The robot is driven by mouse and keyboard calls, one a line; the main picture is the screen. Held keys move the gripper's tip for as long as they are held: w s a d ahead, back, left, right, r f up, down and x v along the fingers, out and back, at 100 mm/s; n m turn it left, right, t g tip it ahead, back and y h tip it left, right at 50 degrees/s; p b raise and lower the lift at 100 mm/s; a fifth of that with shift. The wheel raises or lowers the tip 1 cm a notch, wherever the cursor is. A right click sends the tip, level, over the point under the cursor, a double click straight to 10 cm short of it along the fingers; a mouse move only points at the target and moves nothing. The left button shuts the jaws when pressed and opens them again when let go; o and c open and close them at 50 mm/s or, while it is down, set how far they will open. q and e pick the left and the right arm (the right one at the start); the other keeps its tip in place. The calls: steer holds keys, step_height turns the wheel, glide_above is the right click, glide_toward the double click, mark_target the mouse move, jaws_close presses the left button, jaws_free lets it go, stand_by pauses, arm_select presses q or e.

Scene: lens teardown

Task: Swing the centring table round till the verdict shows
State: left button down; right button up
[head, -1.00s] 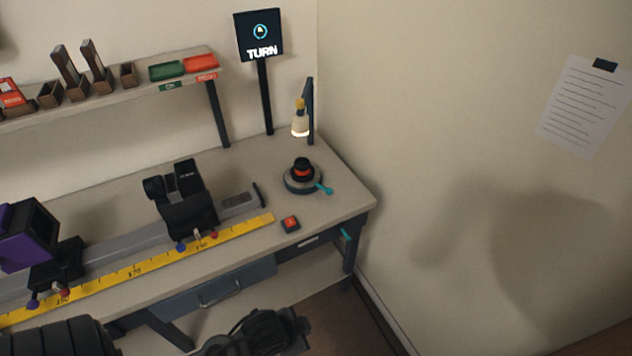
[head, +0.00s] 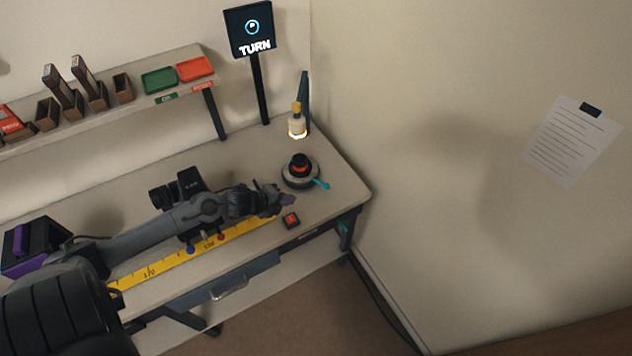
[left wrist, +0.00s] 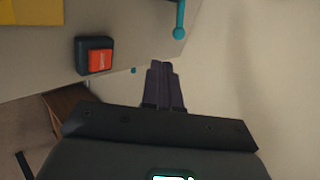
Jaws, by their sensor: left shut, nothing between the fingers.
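The centring table (head: 300,178) is a round dark-and-grey turntable near the bench's right end, with a black and orange-red piece on top. Its teal handle (head: 321,184) points to the right and toward the front; the handle also shows at the top of the left wrist view (left wrist: 180,20). A dark display (head: 249,29) on a post behind reads "TURN" under a ring icon. My left gripper (head: 288,200) is shut and empty, just in front of the table and apart from the handle; its fingers show in the left wrist view (left wrist: 162,72). My right gripper is not in view.
A red button box (head: 291,220) sits close in front of my left gripper. A small lamp (head: 297,124) stands behind the table. The wall is at right.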

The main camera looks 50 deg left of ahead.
arm_select(q)
steer(key=x, duration=0.4)
steer(key=w+r+b+x, duration=0.1)
steer(key=x, duration=0.3)
steer(key=b+x, duration=0.1)
steer(key=x, duration=0.3)
steer(key=shift+w+a+r, duration=0.15)
steer(key=shift+a+r, duration=0.15)
steer(key=shift+r, duration=0.05)
steer(key=shift+w+f+m, duration=0.15)
steer(key=shift+w+m, duration=0.15)
steer(key=shift+w, duration=0.5)
steer(key=shift+w+d, duration=0.15)
